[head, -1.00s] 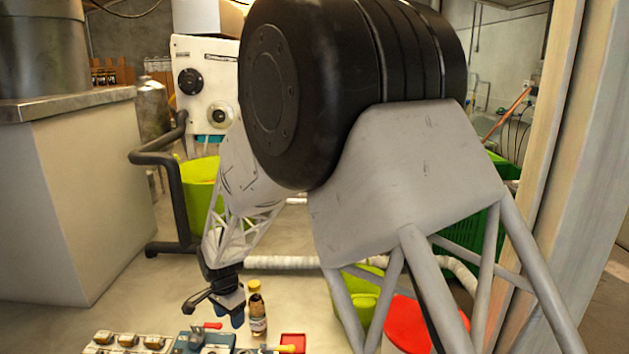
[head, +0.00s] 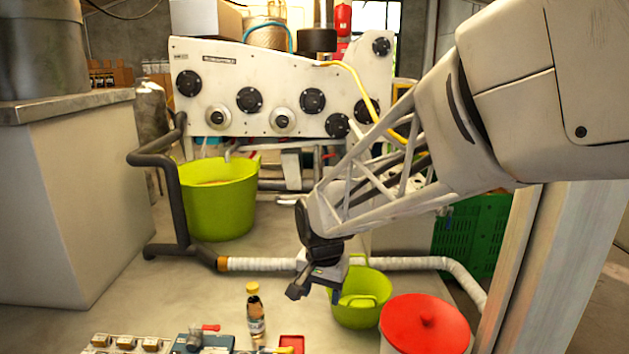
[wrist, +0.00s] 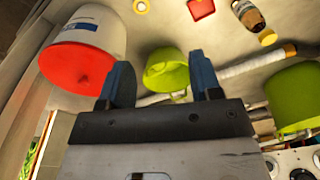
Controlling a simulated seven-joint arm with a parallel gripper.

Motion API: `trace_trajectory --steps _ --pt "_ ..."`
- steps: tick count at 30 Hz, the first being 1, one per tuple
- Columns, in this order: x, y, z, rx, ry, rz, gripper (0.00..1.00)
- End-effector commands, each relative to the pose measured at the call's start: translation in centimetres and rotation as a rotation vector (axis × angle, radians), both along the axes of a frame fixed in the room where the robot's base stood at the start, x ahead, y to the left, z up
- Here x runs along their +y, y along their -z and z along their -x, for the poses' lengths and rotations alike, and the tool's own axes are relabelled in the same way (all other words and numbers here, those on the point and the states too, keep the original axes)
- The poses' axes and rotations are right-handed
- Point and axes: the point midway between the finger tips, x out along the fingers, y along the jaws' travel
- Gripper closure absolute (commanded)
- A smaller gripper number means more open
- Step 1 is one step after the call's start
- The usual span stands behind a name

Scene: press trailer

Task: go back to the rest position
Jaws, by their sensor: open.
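My gripper (head: 312,288) hangs from my arm near the middle of the head view, above the floor and to the left of a small green tub. In the wrist view my gripper (wrist: 161,80) has its two blue fingers spread apart with nothing between them. The small green tub (wrist: 167,72) shows beyond the fingers. My arm reaches in from the right side of the head view.
A bottle with a yellow cap (head: 255,312) stands at the front, near a red tray (head: 291,343) and a blue device (head: 203,341). A red-lidded bucket (head: 425,325) is at front right. A large green tub (head: 220,200), dark pipe rail (head: 172,190) and white machine panel (head: 285,90) stand behind.

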Motion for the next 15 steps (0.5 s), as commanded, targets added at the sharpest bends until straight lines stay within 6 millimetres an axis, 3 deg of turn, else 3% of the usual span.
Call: trace_trajectory --steps 3,15 --pt "-2.6 -1.4 2.2 -0.016 -0.029 0.002 0.42" --pt "-9.7 -4.4 10.0 -0.065 -0.141 0.022 0.42"
